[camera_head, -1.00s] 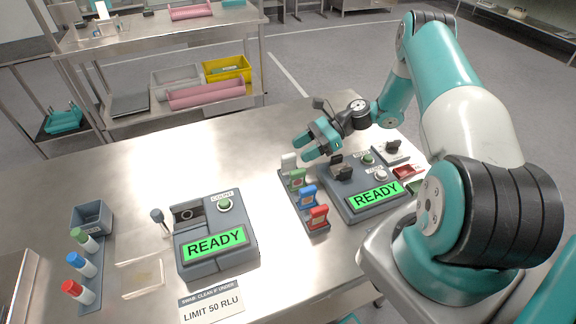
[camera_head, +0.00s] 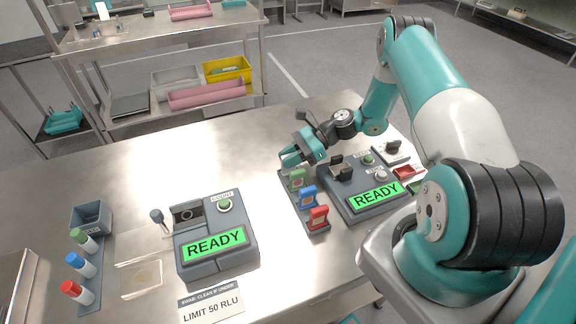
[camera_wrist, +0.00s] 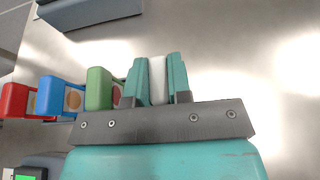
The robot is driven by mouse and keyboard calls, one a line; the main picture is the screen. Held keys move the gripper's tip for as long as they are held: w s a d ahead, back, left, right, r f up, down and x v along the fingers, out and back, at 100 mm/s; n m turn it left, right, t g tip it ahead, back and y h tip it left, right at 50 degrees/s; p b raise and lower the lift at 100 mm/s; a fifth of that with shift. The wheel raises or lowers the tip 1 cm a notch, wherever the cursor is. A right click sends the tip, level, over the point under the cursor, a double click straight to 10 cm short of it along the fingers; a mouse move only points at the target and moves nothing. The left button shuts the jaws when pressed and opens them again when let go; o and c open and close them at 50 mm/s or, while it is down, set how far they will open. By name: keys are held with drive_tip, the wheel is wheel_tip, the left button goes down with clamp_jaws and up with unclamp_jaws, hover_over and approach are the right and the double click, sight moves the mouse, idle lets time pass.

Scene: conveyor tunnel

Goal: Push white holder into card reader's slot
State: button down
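The white holder (camera_wrist: 157,80) is between my gripper's two teal fingers in the wrist view, which show no clear gap on either side of it. My gripper (camera_head: 295,160) is at the far end of the holder rack (camera_head: 316,226) and hides the white holder in the head view. The rack also holds green (camera_head: 297,179), blue (camera_head: 308,196) and red (camera_head: 318,217) holders in a row. The card reader with the green READY screen (camera_head: 376,197) is right of the rack. A dark upright part (camera_head: 336,164) stands on its back left.
Another READY device (camera_head: 216,243) with a COUNT button is left of the rack. A small grey bin (camera_head: 91,217) and colour-capped vials (camera_head: 81,263) are at the far left. A red piece (camera_head: 403,174) lies near the reader's right. The table behind the left device is clear.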

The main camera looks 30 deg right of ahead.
idle(0.4)
drive_tip(key=shift+r+p, duration=1.05)
drive_tip(key=shift+r, duration=0.5)
drive_tip(key=shift+r+p, duration=0.35)
drive_tip(key=shift+r, duration=0.15)
